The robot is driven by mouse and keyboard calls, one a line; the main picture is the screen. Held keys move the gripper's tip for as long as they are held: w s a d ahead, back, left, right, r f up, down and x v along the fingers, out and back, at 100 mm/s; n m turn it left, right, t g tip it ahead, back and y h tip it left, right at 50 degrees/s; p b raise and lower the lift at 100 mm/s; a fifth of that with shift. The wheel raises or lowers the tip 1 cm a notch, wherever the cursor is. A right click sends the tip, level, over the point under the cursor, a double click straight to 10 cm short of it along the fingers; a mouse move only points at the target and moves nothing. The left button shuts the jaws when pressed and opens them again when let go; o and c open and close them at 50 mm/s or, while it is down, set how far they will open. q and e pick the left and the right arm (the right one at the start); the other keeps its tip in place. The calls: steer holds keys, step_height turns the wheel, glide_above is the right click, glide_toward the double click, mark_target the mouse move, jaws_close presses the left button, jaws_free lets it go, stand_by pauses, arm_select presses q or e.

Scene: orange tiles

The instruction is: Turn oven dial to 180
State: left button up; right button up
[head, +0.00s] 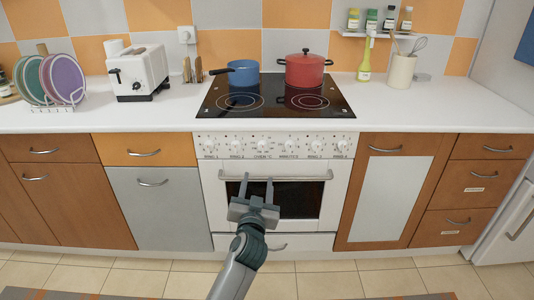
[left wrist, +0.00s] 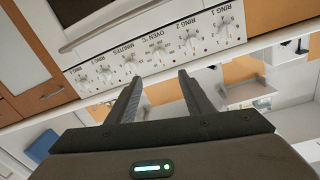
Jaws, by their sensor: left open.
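The oven dial (head: 262,146) is a small pale knob on the white control panel, third from the left in the head view, above the label "OVEN °C". In the left wrist view the oven dial (left wrist: 160,52) shows between and beyond the fingertips; its exact setting is too small to read. My left gripper (head: 257,180) is open and empty, below the dial and in front of the oven door in the head view. Its two fingers (left wrist: 160,77) point toward the panel, apart from the dial. My right gripper is not in view.
Other knobs flank the dial closely, including the minutes knob (head: 289,146) and the ring 2 knob (head: 236,146). The oven door handle (head: 305,178) runs across below the panel. A blue pot (head: 243,74) and a red pot (head: 305,71) stand on the black hob (head: 275,109).

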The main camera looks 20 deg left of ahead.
arm_select(q)
steer(key=shift+w, duration=0.1)
glide_toward(263, 149)
steer(key=x, duration=0.7)
steer(key=shift+w+a, duration=0.2)
steer(key=shift+w, duration=0.65)
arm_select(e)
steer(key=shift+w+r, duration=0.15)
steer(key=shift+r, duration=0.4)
arm_select(q)
steer(key=c, duration=1.1)
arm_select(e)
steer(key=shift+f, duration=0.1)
